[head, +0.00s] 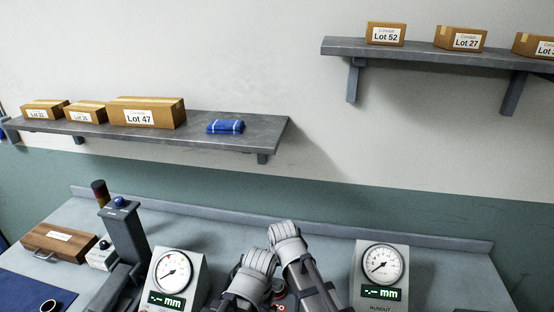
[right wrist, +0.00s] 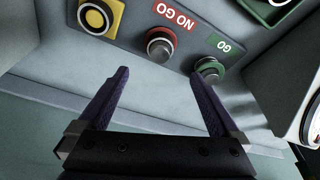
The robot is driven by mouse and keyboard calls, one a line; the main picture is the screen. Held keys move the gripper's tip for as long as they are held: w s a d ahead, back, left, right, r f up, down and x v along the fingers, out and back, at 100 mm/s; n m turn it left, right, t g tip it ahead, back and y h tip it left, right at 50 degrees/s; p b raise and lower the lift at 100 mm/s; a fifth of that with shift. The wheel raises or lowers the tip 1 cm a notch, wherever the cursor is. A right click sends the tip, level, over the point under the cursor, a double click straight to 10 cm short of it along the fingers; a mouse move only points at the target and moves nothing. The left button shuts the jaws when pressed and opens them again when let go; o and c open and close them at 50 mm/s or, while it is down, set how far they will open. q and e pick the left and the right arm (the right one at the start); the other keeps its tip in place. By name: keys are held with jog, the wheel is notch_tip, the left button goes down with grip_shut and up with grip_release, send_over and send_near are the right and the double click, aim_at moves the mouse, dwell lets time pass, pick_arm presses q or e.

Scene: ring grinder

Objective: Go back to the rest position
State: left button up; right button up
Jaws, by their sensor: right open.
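In the right wrist view my right gripper (right wrist: 158,76) is open and empty, its two dark purple fingers apart. Beyond the fingertips is a grey panel with a red button (right wrist: 160,46) labelled NO GO and a green button (right wrist: 208,68) labelled GO. I cannot tell whether the fingers touch the panel. In the head view two grey arm parts of mine stand close together at the bottom middle. They hide the panel behind them, and no fingers of my left gripper show.
Two gauges, a left one (head: 172,272) and a right one (head: 380,264), flank my arms; both displays show dashes. A grey post (head: 124,232) and a wooden case (head: 62,241) stand further left. Shelves with boxes (head: 146,112) and a blue cloth (head: 225,127) hang above.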

aim_at(276, 281)
pick_arm(q)
notch_tip(276, 281, down, 7)
jog(key=b, duration=0.6)
jog(key=shift+f+b, duration=0.15)
jog(key=shift+b, duration=0.25)
pick_arm(e)
jog(key=x, duration=0.7)
jog(key=shift+f, duration=0.25)
pick_arm(q)
jog(key=shift+r+p, duration=0.45)
pick_arm(e)
jog(key=shift+r, duration=0.4)
pick_arm(q)
jog(key=shift+f, duration=0.1)
pick_arm(e)
jog(key=shift+f, duration=0.1)
